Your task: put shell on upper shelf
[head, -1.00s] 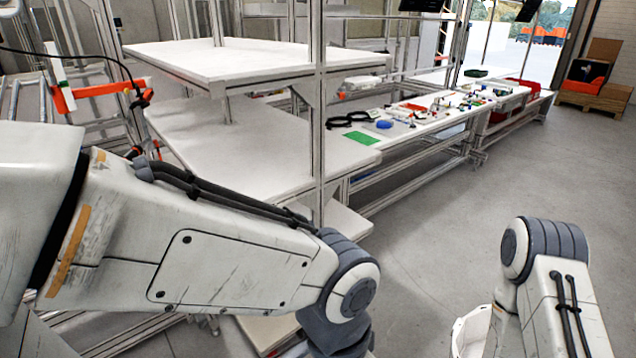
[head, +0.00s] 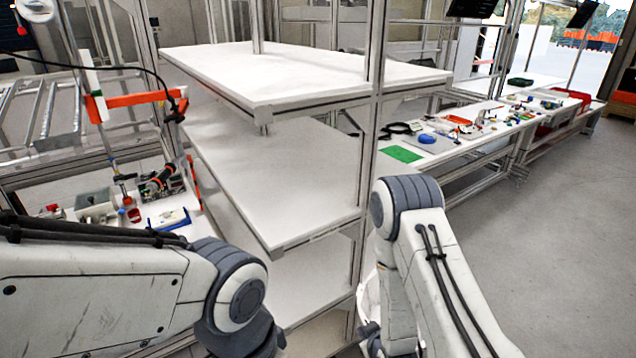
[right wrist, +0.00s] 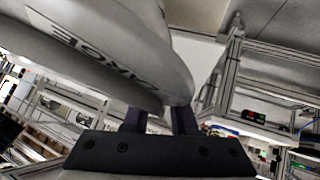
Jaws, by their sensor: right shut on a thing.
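The white shell (right wrist: 110,45) with dark lettering fills the upper left of the right wrist view. My right gripper (right wrist: 160,122) is shut on the shell's edge. In the head view only a white sliver of the shell (head: 368,300) shows beside my right arm, in front of the rack's lower part. The rack's upper shelf (head: 290,75) is a bare white board, higher in the picture than the shell. My left arm reaches in at the lower left, but its gripper is out of frame.
The middle shelf (head: 280,185) and the lower shelf (head: 310,290) look clear. A metal upright (head: 370,130) stands at the rack's front right corner, close to my right arm. A workbench (head: 470,140) with small parts runs off right. A cluttered bench (head: 150,215) stands left.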

